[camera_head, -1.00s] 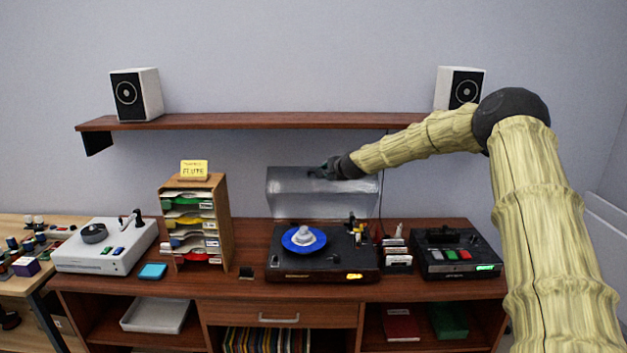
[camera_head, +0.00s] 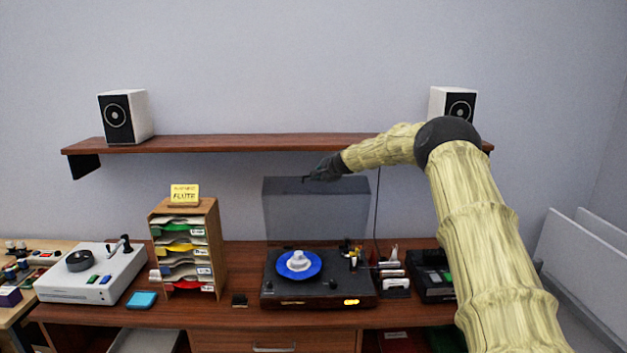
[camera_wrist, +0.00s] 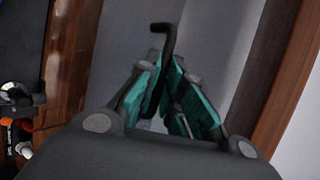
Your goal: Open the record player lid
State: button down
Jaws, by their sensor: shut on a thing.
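The record player (camera_head: 282,297) stands on the desk with a blue record (camera_head: 313,265) and a white piece on its platter. Its see-through grey lid (camera_head: 300,212) is raised and looks close to upright at the back of the player. My gripper (camera_head: 311,178) is at the lid's top edge. In the wrist view, my gripper's teal-padded fingers (camera_wrist: 168,98) are closed around a black bent bar (camera_wrist: 161,60). Whether this bar joins the lid cannot be told.
A wooden shelf (camera_head: 220,144) with two speakers (camera_head: 126,117) is on the wall just above the lid. A paper rack (camera_head: 213,230) stands left of the player. A dark device (camera_head: 428,282) to the right is partly hidden by my arm.

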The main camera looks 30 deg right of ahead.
jog(key=shift+w+d+r, duration=0.15)
jog(key=shift+w+r, duration=0.05)
jog(key=c, duration=1.5)
grip_release()
jog(key=shift+c, duration=0.2)
jog(key=shift+s+r, duration=0.1)
jog(key=shift+s, duration=0.05)
jog(key=v, duration=1.2)
